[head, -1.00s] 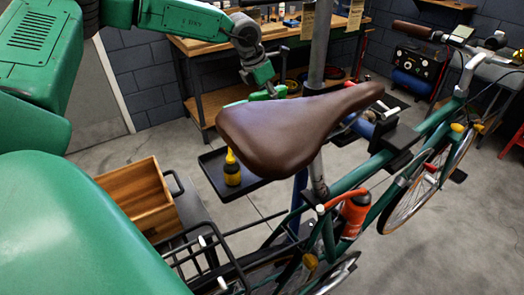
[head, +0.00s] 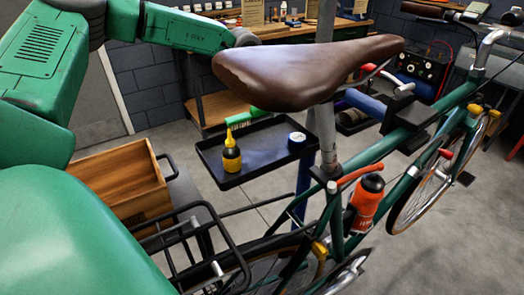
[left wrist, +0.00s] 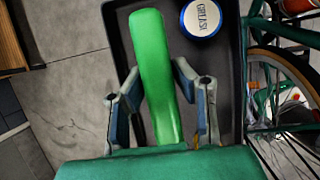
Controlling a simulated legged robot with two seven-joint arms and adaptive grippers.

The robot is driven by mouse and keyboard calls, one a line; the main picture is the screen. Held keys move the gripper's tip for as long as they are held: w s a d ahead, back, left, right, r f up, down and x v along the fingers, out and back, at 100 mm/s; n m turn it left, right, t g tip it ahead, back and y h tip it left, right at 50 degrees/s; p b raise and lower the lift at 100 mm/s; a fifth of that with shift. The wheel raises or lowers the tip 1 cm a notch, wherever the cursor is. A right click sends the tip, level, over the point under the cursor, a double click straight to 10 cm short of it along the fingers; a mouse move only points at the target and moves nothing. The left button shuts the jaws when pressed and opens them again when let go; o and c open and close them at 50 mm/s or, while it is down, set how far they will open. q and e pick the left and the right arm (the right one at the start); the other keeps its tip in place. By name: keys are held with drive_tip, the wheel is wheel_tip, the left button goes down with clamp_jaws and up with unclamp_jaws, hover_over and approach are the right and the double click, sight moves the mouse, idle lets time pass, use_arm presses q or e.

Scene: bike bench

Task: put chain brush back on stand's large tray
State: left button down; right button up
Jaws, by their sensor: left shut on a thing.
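The chain brush (head: 243,117) is green with pale bristles. In the head view it shows at the far left edge of the black tray (head: 215,168), partly covered by the saddle. In the left wrist view its long green handle (left wrist: 158,70) lies over the tray (left wrist: 121,42), between the fingers of my left gripper (left wrist: 162,108). That gripper is shut on the brush; the saddle hides it in the head view. I cannot tell whether the brush touches the tray floor. My right gripper is in neither view.
A yellow-capped dark bottle (head: 232,155) and a grease tin (head: 297,140) stand on the tray, with bare floor between them. The brown saddle (head: 300,72) overhangs it. The bicycle frame (head: 375,160) is right, a wooden box (head: 122,190) left.

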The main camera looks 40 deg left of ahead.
use_arm(q)
hover_over(271, 139)
drive_tip(key=s, duration=0.1)
wheel_tip(271, 139, down, 6)
drive_tip(key=shift+a+r, duration=0.1)
drive_tip(key=shift+a, duration=0.05)
drive_tip(key=shift+d+f, duration=0.2)
drive_tip(key=shift+f, duration=1.7)
drive_tip(key=c, duration=1.3)
unclamp_jaws()
drive_tip(key=shift+a, duration=0.15)
drive_tip(key=p+v, duration=0.1)
drive_tip(key=v, duration=1.1)
drive_tip(key=shift+s, duration=0.1)
